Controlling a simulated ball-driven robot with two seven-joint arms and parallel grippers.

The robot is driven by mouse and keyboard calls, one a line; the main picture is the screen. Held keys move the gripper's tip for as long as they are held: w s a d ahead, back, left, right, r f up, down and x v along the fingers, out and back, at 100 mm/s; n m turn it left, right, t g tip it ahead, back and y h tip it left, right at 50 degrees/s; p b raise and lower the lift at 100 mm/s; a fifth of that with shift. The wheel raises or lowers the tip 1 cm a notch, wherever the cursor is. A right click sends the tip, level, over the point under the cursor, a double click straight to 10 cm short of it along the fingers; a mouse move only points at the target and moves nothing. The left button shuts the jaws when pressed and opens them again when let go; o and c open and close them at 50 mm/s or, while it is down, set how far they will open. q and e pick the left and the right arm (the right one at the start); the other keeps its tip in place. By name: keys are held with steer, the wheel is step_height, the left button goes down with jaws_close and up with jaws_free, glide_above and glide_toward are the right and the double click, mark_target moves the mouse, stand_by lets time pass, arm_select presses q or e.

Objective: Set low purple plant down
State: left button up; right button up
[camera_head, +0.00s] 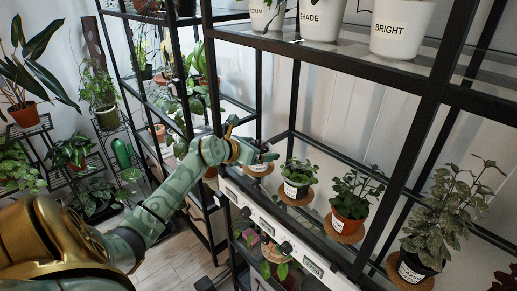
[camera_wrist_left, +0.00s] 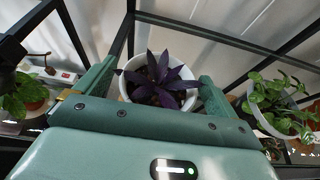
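The low purple plant (camera_wrist_left: 158,78) shows in the left wrist view, its dark leaves over a white pot (camera_wrist_left: 126,90). The pot sits between the two fingers of my left gripper (camera_wrist_left: 158,88), with a finger close against each side. In the head view my left gripper (camera_head: 258,154) reaches over the middle shelf at its left end. Part of the white pot (camera_head: 258,168) shows below the fingers, close over a round cork mat at shelf level. I cannot tell whether its base touches. The purple leaves are hidden there. My right gripper is not in view.
On the same shelf, a white-potted green plant (camera_head: 298,174), an orange-potted plant (camera_head: 350,201) and a black-potted grey-leaved plant (camera_head: 440,216) stand on cork mats to the right. A dark shelf post (camera_head: 295,100) stands close behind. White labelled pots (camera_head: 397,28) stand above.

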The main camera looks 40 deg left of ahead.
arm_select(q)
steer(key=shift+s+r, duration=0.1)
steer(key=shift+r, duration=0.1)
steer(key=d+p+v, duration=0.1)
steer(key=p+v, duration=0.2)
steer(key=v, duration=0.8)
steer(key=shift+s+a, duration=0.4)
steer(key=shift+a, duration=0.1)
